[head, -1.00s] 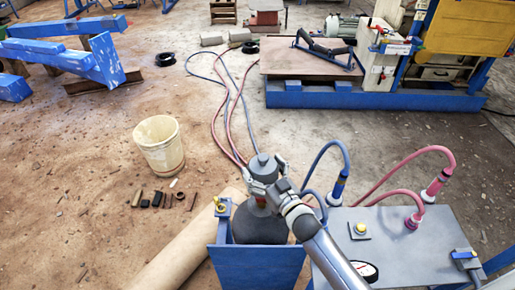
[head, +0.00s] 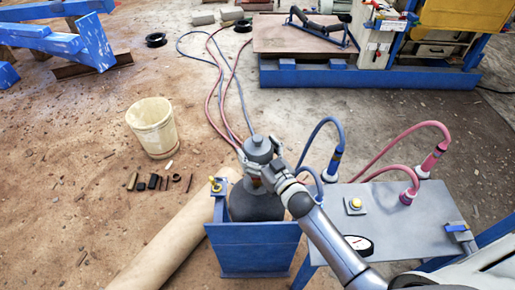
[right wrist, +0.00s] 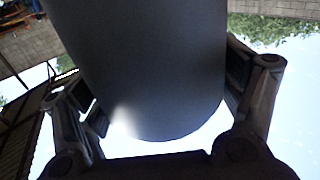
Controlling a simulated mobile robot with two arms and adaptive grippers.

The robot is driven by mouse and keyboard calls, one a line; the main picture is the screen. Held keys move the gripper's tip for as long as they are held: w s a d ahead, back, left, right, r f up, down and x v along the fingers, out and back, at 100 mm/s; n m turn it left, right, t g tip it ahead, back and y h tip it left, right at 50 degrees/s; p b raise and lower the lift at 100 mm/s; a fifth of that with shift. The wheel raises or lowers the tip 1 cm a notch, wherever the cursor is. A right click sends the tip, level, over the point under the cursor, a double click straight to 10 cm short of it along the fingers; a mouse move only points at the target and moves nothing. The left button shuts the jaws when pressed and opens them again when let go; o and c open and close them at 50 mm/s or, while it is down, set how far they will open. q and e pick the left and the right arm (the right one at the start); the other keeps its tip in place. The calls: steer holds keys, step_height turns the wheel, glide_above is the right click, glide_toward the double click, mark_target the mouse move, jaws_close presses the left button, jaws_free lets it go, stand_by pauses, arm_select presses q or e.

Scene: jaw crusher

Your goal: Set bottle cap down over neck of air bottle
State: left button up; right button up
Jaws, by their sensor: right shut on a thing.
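The grey bottle cap (head: 258,149) is in my right gripper (head: 262,175), directly above the air bottle in the head view. In the right wrist view the cap (right wrist: 150,60) is a large dark cylinder between the two fingers of my right gripper (right wrist: 168,95). The dark grey air bottle (head: 252,206) stands upright in a blue stand (head: 252,246). Its neck is mostly hidden behind the gripper, so I cannot tell whether the cap touches it. My left gripper is not in view.
A grey table (head: 402,220) with a gauge (head: 359,245) and blue and red hoses stands right of the stand.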

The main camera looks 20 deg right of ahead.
steer(key=shift+f+b, duration=3.55)
steer(key=shift+f, duration=1.15)
steer(key=o, duration=1)
steer(key=shift+o, duration=0.3)
steer(key=shift+f, duration=0.15)
steer(key=v, duration=1.2)
